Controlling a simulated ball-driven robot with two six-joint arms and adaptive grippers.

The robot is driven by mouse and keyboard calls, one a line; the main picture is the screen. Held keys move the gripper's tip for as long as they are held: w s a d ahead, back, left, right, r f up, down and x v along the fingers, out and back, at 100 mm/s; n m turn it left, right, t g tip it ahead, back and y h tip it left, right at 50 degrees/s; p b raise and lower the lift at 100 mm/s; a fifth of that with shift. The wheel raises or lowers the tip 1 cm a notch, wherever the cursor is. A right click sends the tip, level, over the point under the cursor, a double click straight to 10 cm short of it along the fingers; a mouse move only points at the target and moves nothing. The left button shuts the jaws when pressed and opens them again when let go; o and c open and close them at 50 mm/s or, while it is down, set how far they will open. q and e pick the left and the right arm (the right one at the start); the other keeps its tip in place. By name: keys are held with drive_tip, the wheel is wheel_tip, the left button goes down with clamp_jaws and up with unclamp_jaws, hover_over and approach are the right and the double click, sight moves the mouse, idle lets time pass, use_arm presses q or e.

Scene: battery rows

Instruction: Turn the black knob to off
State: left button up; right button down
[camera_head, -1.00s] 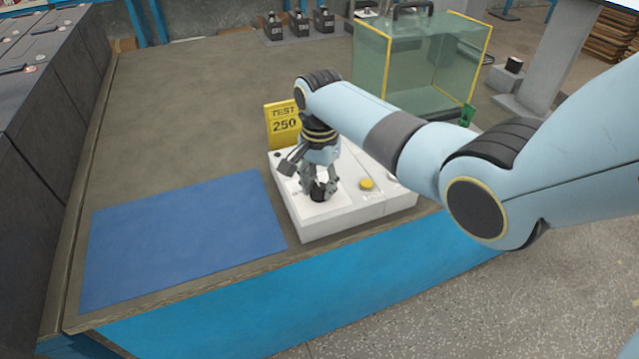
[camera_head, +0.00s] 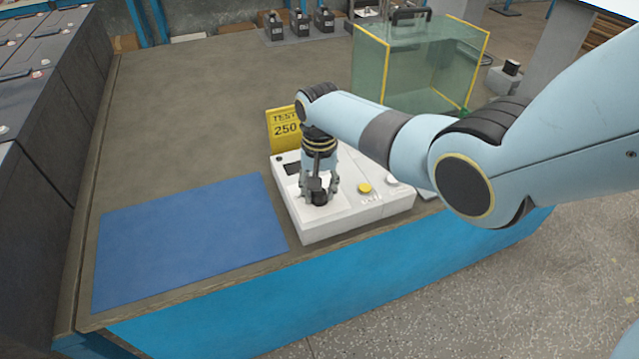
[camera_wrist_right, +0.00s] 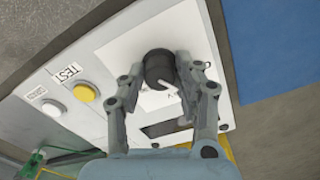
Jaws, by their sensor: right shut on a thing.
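The black knob (camera_head: 319,198) sits on the top face of the white tester box (camera_head: 325,226), near its front edge. My right gripper (camera_head: 319,190) points down over the box and is shut on the knob. In the right wrist view the round black knob (camera_wrist_right: 159,68) shows between the two fingertips of my right gripper (camera_wrist_right: 160,78). A white pointer line shows beside the knob; the lettering around it is too small to read. My left gripper is in neither view.
A yellow button (camera_head: 364,188) and a white button (camera_head: 392,180) lie right of the knob. A yellow sign (camera_head: 284,128) reading 250 stands behind the box. A blue mat (camera_head: 190,240) lies left, and a clear glass case (camera_head: 400,70) stands behind right.

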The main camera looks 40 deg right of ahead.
drive_tip(key=n+p, duration=0.1)
drive_tip(key=n, duration=0.4)
drive_tip(key=shift+n, duration=0.3)
idle(0.4)
drive_tip(key=c, duration=0.9)
unclamp_jaws()
drive_tip(key=shift+c, duration=0.2)
drive_tip(key=shift+r, duration=0.15)
wheel_tip(320, 180, up, 12)
drive_tip(key=shift+f, duration=0.2)
